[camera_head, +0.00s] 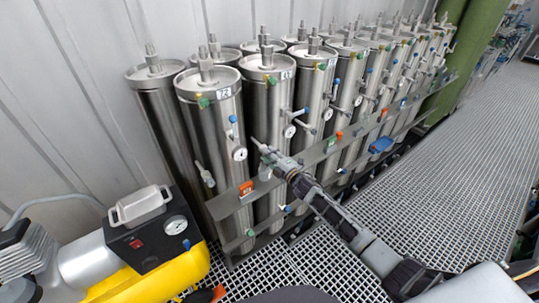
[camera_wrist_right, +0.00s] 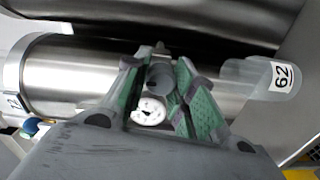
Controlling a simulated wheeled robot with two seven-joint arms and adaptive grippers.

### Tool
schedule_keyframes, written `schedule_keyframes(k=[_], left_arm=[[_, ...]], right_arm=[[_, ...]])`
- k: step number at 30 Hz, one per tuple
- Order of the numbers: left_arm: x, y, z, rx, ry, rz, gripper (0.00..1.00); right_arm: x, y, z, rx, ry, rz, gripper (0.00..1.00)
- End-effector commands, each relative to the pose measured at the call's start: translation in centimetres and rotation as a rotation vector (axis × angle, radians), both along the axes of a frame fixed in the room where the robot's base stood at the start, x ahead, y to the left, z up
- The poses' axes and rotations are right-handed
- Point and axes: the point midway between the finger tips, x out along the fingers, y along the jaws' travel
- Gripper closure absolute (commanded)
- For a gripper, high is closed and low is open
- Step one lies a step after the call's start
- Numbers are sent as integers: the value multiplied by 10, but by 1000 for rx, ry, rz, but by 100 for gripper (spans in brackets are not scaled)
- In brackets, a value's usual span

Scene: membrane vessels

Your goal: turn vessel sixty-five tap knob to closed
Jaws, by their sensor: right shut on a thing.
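My right gripper (camera_head: 264,152) reaches in from the lower right to the front of the steel vessels. In the right wrist view its green-padded fingers (camera_wrist_right: 163,88) are closed around a grey round knob (camera_wrist_right: 160,76). A white gauge (camera_wrist_right: 150,110) shows just below the knob. The steel vessel (camera_wrist_right: 85,78) lies behind them; the number plates 72 and 62 show at the picture's sides. I cannot read a plate sixty-five in either view, and the fingers partly hide the knob, so its turn position is unclear. My left gripper is not in view.
Rows of steel vessels (camera_head: 222,125) with gauges and small valves stand along the white wall. A metal rail (camera_head: 322,152) crosses their front. A yellow compressor (camera_head: 150,280) is at lower left. The grated floor (camera_head: 450,150) to the right is clear.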

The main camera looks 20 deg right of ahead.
Motion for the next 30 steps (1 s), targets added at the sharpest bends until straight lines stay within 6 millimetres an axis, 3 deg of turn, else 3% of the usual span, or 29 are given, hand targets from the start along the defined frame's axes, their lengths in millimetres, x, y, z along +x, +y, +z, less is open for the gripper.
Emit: schedule_keyframes(k=[17,18,22,30], left_arm=[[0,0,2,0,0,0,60],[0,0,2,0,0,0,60],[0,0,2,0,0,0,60],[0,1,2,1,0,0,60]], right_arm=[[0,-1,-1,47,20,-2,98],[0,-1,-1,47,20,-2,72],[0,-1,-1,47,18,-1,55],[0,0,0,47,17,0,52]])
